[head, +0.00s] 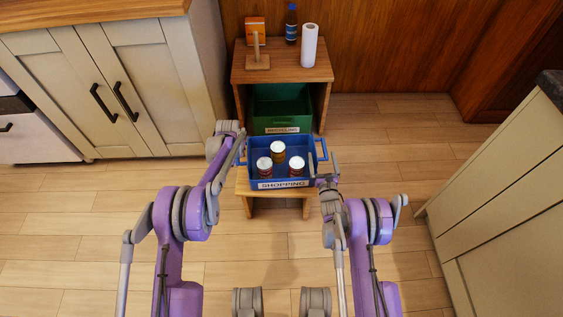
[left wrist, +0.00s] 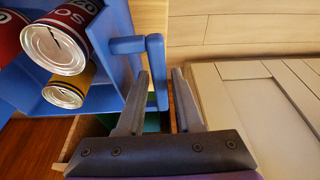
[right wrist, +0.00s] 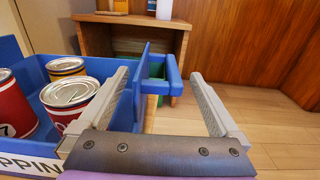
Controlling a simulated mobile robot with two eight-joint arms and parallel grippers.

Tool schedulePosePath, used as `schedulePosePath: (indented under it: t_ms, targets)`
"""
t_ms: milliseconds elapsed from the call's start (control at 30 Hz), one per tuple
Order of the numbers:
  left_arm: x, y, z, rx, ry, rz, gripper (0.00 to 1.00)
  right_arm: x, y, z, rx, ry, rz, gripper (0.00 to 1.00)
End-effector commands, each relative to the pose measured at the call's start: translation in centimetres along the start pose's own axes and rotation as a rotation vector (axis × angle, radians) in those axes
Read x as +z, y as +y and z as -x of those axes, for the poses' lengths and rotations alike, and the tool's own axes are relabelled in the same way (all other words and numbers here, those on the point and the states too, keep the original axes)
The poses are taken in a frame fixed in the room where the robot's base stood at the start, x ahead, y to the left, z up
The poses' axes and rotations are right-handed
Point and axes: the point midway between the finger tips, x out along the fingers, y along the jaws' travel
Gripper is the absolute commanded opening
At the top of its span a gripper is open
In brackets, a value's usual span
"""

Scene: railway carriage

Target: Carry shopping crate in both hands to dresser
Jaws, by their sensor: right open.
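The blue shopping crate (head: 254,183), labelled SHOPPING, sits on a low wooden stool (head: 276,206) in the head view. It holds three cans, two red (head: 264,168) and one yellow (head: 278,152). My left gripper (left wrist: 160,75) is open, its fingers on either side of the crate's left handle (left wrist: 156,60). My right gripper (right wrist: 162,78) is open at the crate's right handle (right wrist: 174,75), which shows between its fingers. I cannot tell from these views which piece of furniture is the dresser.
An open wooden unit (head: 298,72) stands behind the crate, with a green recycling crate (head: 280,108) inside it. A paper roll (head: 309,45), a bottle (head: 291,25) and an orange box (head: 255,25) are on top. Cream cabinets flank left (head: 130,85) and right (head: 500,190).

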Motion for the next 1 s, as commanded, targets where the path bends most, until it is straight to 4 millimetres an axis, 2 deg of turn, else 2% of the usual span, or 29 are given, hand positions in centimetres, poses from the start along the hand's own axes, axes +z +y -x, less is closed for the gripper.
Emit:
schedulePosePath:
  t_ms: [100,233,633,800,833,1000]
  targets:
    - [0.0,0.0,-1.7,0.0,0.0,0.0,0.35,0.0,0.0,-1.7,0.0,0.0,0.001,0.99]
    - [0.0,0.0,-2.7,0.0,0.0,0.0,0.35,0.0,0.0,-2.7,0.0,0.0,0.001,0.99]
    - [0.0,0.0,-3.1,0.0,0.0,0.0,0.33,0.0,0.0,-3.1,0.0,0.0,0.001,0.97]
    - [0.0,0.0,-3.1,0.0,0.0,0.0,0.03,0.0,0.0,-3.1,0.0,0.0,0.001,0.66]
    - [0.0,0.0,-3.1,0.0,0.0,0.0,0.0,0.0,0.0,-3.1,0.0,0.0,0.001,0.61]
    - [0.0,0.0,-3.1,0.0,0.0,0.0,0.0,0.0,0.0,-3.1,0.0,0.0,0.001,0.3]
